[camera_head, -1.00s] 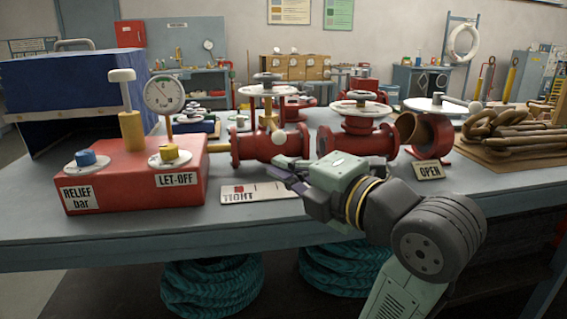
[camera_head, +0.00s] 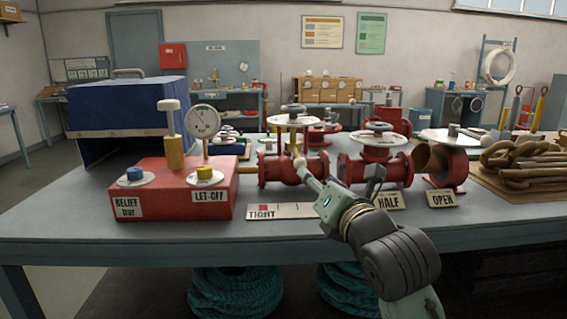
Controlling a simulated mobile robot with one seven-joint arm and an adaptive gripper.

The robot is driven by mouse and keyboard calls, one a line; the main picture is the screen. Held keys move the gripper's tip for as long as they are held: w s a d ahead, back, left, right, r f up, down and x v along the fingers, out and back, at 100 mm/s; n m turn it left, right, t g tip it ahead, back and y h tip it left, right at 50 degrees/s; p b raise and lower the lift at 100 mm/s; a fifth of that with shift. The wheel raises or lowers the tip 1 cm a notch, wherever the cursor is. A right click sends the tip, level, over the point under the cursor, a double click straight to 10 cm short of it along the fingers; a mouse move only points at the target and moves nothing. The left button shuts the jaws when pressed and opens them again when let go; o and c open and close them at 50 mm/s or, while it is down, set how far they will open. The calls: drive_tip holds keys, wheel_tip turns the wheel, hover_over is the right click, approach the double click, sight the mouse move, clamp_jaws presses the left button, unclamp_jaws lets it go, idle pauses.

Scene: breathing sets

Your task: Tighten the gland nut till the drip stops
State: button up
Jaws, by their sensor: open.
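The left red valve (camera_head: 280,170) stands on the bench under a cream handwheel. A brass part (camera_head: 293,143) sits on its stem below the wheel, probably the gland nut. A small cream ball (camera_head: 299,163) shows just below the brass part, in front of the valve body. My gripper (camera_head: 343,179) is open in front of the valves, with one pale finger near the ball and a dark finger to the right. I see nothing between the fingers. Whether the pale finger touches the ball is unclear. No drip can be made out.
A red gauge box (camera_head: 160,195) stands left. A strip marked TIGHT (camera_head: 280,211), a HALF card (camera_head: 388,201) and an OPEN card (camera_head: 441,199) lie along the front. The front edge is clear.

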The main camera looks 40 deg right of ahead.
sight(302, 161)
drive_tip(key=p+x, duration=0.3)
drive_tip(key=x, duration=0.6)
drive_tip(key=shift+w+d, duration=0.1)
drive_tip(key=shift+w, duration=0.15)
drive_tip(key=shift+w+d+p, duration=0.2)
drive_tip(key=shift+w+p, duration=0.15)
drive_tip(key=shift+w, duration=0.2)
drive_tip(key=shift+c, duration=0.5)
clamp_jaws()
